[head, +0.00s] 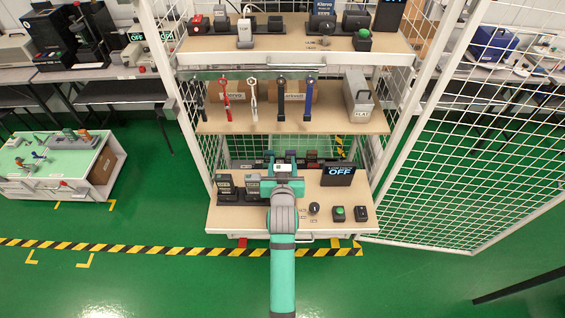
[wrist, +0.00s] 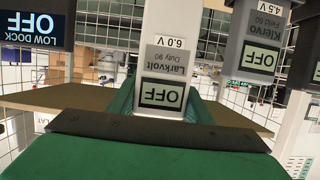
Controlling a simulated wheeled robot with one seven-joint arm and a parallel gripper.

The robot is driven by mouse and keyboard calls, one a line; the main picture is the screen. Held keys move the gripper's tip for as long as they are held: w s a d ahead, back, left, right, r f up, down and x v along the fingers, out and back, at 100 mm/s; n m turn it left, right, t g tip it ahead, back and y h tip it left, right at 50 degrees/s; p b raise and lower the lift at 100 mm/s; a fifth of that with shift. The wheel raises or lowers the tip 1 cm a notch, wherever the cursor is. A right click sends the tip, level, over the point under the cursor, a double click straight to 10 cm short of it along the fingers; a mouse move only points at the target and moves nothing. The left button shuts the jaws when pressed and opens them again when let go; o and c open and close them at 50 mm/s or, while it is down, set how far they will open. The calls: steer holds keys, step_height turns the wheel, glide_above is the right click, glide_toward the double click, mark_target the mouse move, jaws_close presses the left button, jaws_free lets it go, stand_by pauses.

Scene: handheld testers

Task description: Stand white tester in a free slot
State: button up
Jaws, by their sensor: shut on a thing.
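The white tester (wrist: 168,60), marked 6.0 V and Larkvolt with its screen reading OFF, fills the middle of the wrist view, which looks upside down. My gripper (head: 283,180) is shut on it, with green fingers on either side. In the head view only a pale top part of the tester (head: 283,167) shows above my gripper. A grey tester (head: 253,186), marked 4.5 V and Klervo in the wrist view (wrist: 258,50), stands just left of my gripper. A dark tester (head: 226,187) stands farther left. The dark dock (head: 240,199) is partly hidden by my arm; whether the white tester touches it is unclear.
A LOW DOCK display (head: 340,173) reading OFF stands right of my gripper. A black knob (head: 314,208), green button (head: 339,213) and dark switch (head: 361,213) sit in front of it. The middle shelf (head: 335,124) with hanging tools is above. Wire mesh flanks the rack.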

steer(key=shift+f, duration=2)
steer(key=o, duration=1.3)
steer(key=shift+c, duration=0.2)
steer(key=shift+f, duration=0.1)
steer(key=v, duration=1)
steer(key=shift+s, duration=0.35)
steer(key=s+f, duration=0.2)
steer(key=s, duration=0.8)
steer(key=s+f, duration=0.3)
steer(key=s, duration=0.6)
steer(key=v, duration=1.9)
steer(key=shift+s+r+t, duration=0.2)
steer(key=shift+r+t, duration=0.2)
steer(key=shift+r, duration=0.05)
